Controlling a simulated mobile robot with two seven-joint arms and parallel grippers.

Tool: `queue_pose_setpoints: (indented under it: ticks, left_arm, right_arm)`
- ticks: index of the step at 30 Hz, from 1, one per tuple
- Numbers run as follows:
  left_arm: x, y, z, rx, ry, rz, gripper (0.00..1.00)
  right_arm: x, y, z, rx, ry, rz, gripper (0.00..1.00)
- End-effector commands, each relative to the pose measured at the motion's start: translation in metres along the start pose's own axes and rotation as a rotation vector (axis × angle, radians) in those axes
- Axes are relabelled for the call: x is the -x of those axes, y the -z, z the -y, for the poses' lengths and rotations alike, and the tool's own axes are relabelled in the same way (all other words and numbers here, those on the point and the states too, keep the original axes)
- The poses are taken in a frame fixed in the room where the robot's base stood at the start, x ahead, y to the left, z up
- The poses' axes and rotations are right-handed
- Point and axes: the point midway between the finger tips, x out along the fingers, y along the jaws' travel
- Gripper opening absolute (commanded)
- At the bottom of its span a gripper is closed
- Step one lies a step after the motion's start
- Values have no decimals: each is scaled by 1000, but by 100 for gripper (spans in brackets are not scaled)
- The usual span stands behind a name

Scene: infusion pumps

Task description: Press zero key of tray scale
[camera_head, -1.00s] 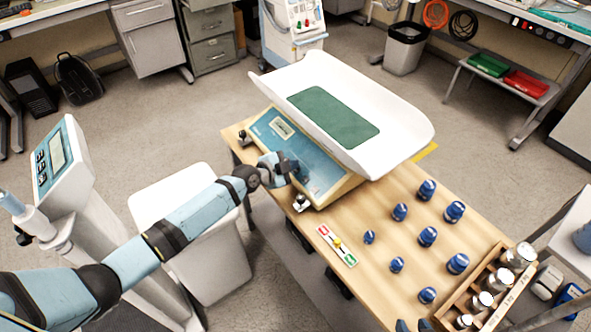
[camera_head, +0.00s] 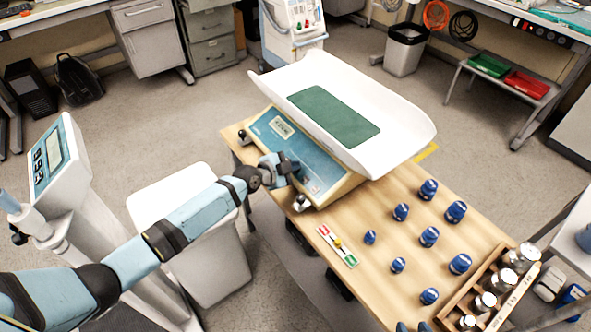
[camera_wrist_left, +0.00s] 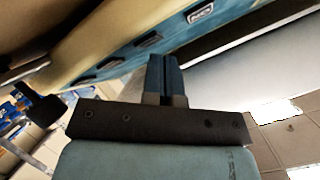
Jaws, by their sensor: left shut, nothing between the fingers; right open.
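The tray scale (camera_head: 402,146) stands at the far end of the wooden table, with a white tray and a green mat (camera_head: 335,116) on top. Its sloped blue front panel (camera_head: 318,172) carries a small display (camera_head: 282,127), whose reading is too small to tell. My left gripper (camera_head: 292,166) is shut and empty at the panel's near left edge and covers part of it. In the left wrist view the shut fingers (camera_wrist_left: 167,75) point at the blue panel, with dark keys (camera_wrist_left: 111,63) to their left and the display (camera_wrist_left: 200,12) above. Key labels are unreadable, and contact cannot be told. My right gripper is out of view.
Several blue weights (camera_head: 429,236) stand on the table, with a wooden rack of metal weights (camera_head: 487,300) at the right. A small coloured strip (camera_head: 337,246) lies near the front edge. A white bin (camera_head: 205,258) stands below my left arm.

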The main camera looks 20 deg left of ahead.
Motion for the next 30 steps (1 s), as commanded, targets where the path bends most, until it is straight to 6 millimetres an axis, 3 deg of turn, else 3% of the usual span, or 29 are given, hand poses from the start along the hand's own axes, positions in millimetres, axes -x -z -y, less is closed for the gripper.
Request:
queue_pose_setpoints:
  ticks: [30]
  left_arm:
    - [-6,-6,-6,0,-1,0,0]
  right_arm:
    - [-4,-4,0,0,0,-13,43]
